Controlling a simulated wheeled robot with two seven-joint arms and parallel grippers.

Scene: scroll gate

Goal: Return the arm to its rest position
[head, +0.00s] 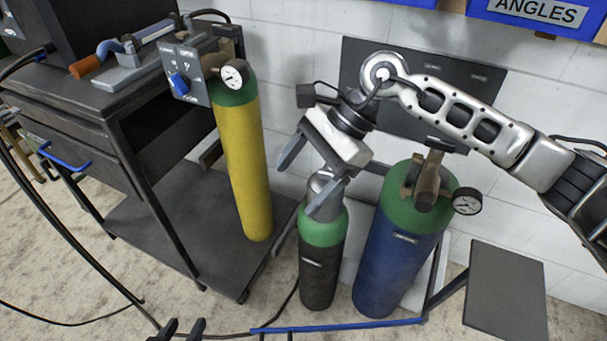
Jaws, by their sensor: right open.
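My right arm comes in from the right edge. Its gripper (302,180) is open, with its two grey fingers spread apart at the top of a small black cylinder (319,275) with a green shoulder. One finger overlaps the cylinder's grey cap (322,184) in the picture. I cannot tell whether they touch. Only two dark fingertips of my left gripper (178,330) show at the bottom edge, with a gap between them. The rest of it is out of frame.
A large blue cylinder (398,258) with valve and gauge (467,201) stands right of the small one. A yellow cylinder (246,170) stands on a dark cart (175,222) to the left. A dark panel (507,293) is at lower right. A blue bar (345,327) runs along the front.

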